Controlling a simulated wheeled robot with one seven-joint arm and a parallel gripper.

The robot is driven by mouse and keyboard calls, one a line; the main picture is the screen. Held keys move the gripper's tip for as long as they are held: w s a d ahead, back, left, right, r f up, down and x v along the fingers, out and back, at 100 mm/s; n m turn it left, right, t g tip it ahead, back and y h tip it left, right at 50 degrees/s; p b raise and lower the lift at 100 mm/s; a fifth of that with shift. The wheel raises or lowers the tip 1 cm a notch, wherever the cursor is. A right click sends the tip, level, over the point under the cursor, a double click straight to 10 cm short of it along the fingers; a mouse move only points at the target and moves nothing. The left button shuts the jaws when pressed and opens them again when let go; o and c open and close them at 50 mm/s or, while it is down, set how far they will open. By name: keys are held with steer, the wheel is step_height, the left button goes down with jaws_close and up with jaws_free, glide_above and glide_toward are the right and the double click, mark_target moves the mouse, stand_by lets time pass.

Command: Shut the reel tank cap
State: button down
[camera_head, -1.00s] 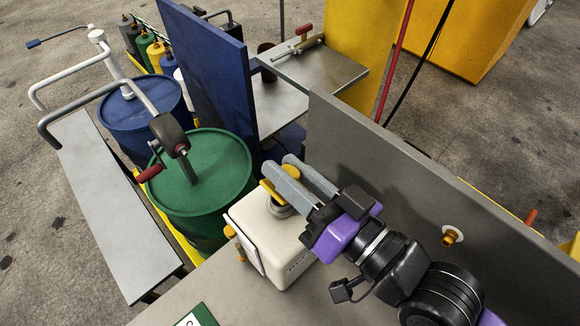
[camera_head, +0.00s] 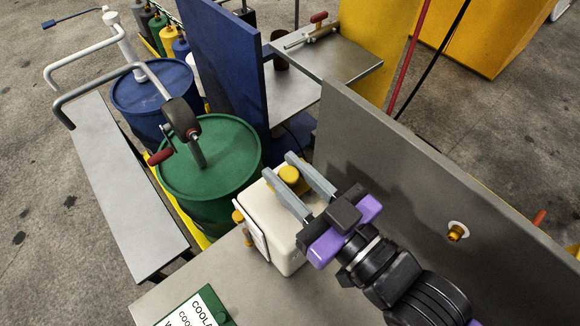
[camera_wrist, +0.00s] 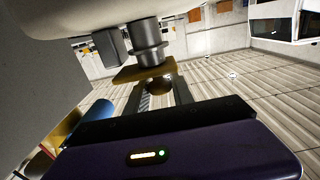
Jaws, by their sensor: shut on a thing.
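My gripper is shut on the cap. In the wrist view, the yellow cap plate (camera_wrist: 140,73) lies by the grey neck (camera_wrist: 150,45), with the fingers (camera_wrist: 162,88) at a rounded part of it. The fingers hide the neck in the head view, so I cannot tell how the cap sits on it.
A green drum (camera_head: 225,150) with a crank pump stands left of the tank, and a blue drum (camera_head: 135,100) behind it. A grey upright panel (camera_head: 400,165) with a brass fitting (camera_head: 457,232) stands right of my arm. A coolant sign (camera_head: 195,310) lies in front.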

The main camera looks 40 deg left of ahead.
mark_target(296, 184)
stand_by(0.3)
steer(key=c, duration=1.1)
jaws_free()
steer(key=shift+d, duration=0.1)
steer(key=d, duration=0.2)
steer(key=d+b, duration=0.1)
steer(key=d, duration=0.1)
steer(key=d+b, duration=0.1)
steer(key=d, duration=0.2)
steer(key=shift+s+f, duration=0.1)
steer(key=shift+s, duration=0.15)
steer(key=shift+s+d, duration=0.1)
steer(key=shift+d, duration=0.2)
